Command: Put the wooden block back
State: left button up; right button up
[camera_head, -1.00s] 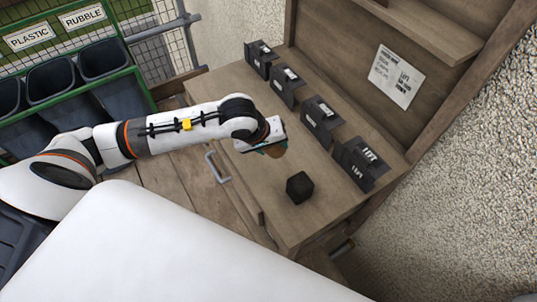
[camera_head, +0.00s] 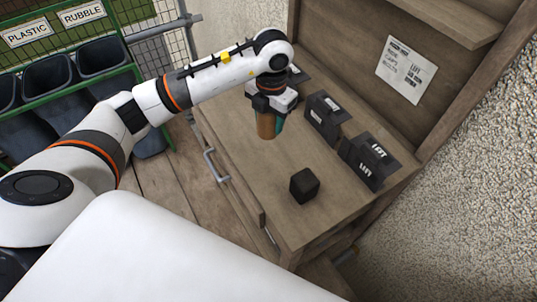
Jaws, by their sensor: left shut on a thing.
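My left gripper (camera_head: 270,108) points down over the wooden workbench, left of its middle. It is shut on a brown wooden block (camera_head: 265,126), which hangs below the jaws. A teal strip shows beside the block at the jaws. I cannot tell whether the block's lower end touches the bench top. The gripper and wrist partly hide the dark labelled holders behind them. My right gripper is not in view.
A black cube (camera_head: 304,186) sits on the workbench (camera_head: 250,172) near its front. Dark labelled holders (camera_head: 368,161) stand in a row along the back. A paper sheet (camera_head: 406,71) hangs on the back panel. Bins (camera_head: 104,58) stand at the left.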

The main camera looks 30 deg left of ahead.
pick_arm(q)
jog(key=shift+w+a+r+n, duration=0.15)
jog(key=shift+n, duration=0.95)
jog(key=shift+f, duration=0.2)
notch_tip(320, 180, down, 10)
jog(key=shift+r+p, duration=0.25)
jog(key=shift+p, duration=0.4)
jog(key=o, duration=1)
notch_tip(320, 180, up, 12)
jog(key=shift+r+b, duration=0.1)
jog(key=shift+b, duration=0.95)
